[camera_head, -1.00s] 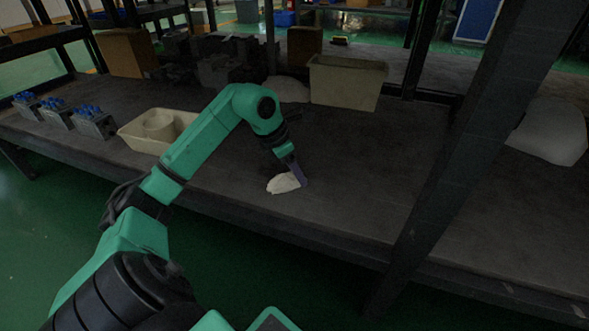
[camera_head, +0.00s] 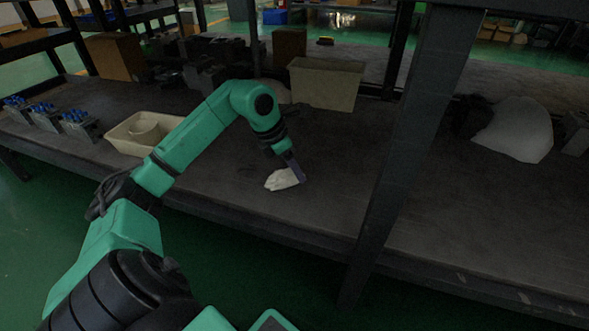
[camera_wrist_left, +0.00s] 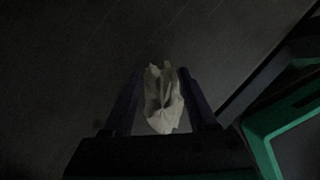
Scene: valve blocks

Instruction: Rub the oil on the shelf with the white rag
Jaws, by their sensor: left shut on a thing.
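The white rag (camera_head: 281,180) is crumpled on the dark shelf (camera_head: 240,208), near its front edge. My left gripper (camera_head: 297,174) points down and is shut on the rag. In the left wrist view the rag (camera_wrist_left: 163,100) is bunched between the two fingers of my left gripper (camera_wrist_left: 163,108). The rag appears to touch the shelf surface. I cannot make out the oil in the dim light. My right gripper is not in view.
A cream tray (camera_head: 112,141) and several grey valve blocks with blue tops (camera_head: 78,124) stand at left. A beige bin (camera_head: 326,85) is behind the rag. A dark upright post (camera_head: 408,150) stands to the right. A white bag (camera_head: 517,130) lies beyond it.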

